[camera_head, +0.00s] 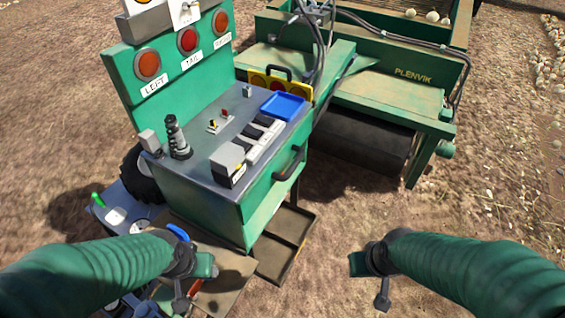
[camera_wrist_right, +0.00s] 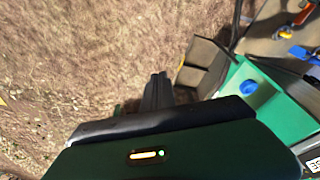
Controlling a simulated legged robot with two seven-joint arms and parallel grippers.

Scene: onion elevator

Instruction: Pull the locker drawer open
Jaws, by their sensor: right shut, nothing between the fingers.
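The green locker (camera_head: 225,205) stands left of centre in the head view with a grey top. A black bar handle (camera_head: 290,162) sits on its right-hand face, and the drawer front (camera_head: 273,190) there looks flush with the body. My right gripper (camera_head: 377,283) is over the bare ground, right of and nearer than the locker, apart from the handle. Its fingers are together and empty in the right wrist view (camera_wrist_right: 158,88). My left gripper (camera_head: 190,285) is in front of the locker, over a brown board; its fingertips are not clear.
On the locker top are a lever (camera_head: 177,138), white-and-black blocks (camera_head: 245,150) and a blue tray (camera_head: 283,106). A panel with several round lamps (camera_head: 187,40) rises behind. A brown tray (camera_head: 275,258) lies low beside the locker. A green machine (camera_head: 380,95) stands behind right.

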